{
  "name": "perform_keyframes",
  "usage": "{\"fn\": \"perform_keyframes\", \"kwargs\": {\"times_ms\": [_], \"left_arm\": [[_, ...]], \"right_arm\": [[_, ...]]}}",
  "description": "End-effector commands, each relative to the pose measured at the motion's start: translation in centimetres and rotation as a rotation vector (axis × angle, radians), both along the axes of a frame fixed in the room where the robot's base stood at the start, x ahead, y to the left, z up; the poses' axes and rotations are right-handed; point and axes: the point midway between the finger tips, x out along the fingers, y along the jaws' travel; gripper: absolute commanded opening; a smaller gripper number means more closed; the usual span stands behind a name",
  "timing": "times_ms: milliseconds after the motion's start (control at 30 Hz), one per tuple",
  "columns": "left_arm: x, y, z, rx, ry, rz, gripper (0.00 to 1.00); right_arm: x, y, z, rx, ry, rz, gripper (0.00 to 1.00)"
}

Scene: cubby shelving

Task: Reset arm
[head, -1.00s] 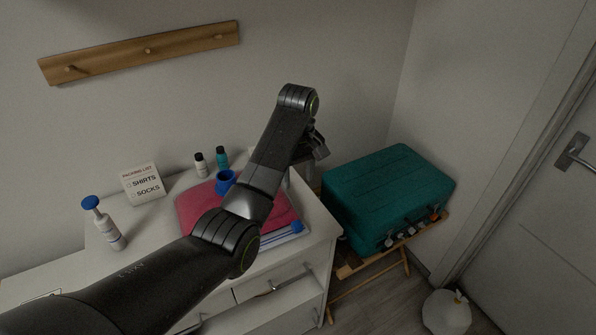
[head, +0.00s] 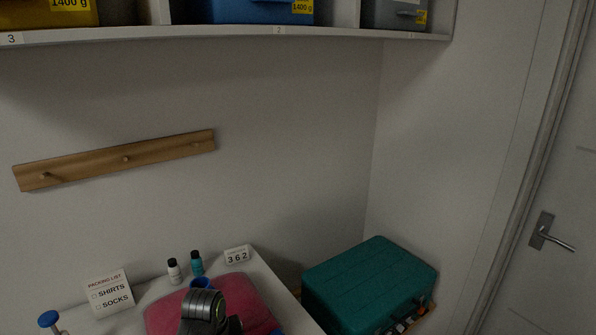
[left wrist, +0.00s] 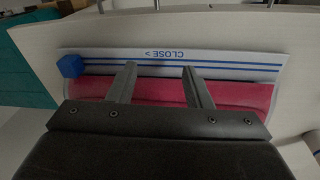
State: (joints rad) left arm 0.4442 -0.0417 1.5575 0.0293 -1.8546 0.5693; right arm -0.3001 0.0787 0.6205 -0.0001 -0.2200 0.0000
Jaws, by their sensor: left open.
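My left gripper (left wrist: 158,82) is open in the left wrist view, its two fingers apart with nothing between them. It points over a red folded item (left wrist: 240,94) and a white strip with blue lines and the word CLOSE (left wrist: 160,62). A blue block-like piece (left wrist: 70,66) sits at the strip's left end. In the head view only a dark part of my left arm shows at the bottom, in front of the red item (head: 256,306); the gripper itself is not clear there. My right gripper is in neither view.
A teal suitcase (head: 368,280) stands right of the white dresser top. A shelf (head: 330,34) with bins is above; a door (head: 545,200) is at right.

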Motion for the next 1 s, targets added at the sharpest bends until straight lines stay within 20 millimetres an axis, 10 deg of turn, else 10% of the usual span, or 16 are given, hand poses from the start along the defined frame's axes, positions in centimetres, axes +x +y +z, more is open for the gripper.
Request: {"fn": "perform_keyframes", "kwargs": {"times_ms": [400, 1000], "left_arm": [[-13.5, 8.2, -4.8, 0.096, -0.098, -0.114, 0.45], [-28.9, 13.4, -1.4, 0.274, -0.169, -0.323, 0.45]], "right_arm": [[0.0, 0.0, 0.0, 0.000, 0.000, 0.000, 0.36], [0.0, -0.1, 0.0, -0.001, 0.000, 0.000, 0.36]]}}
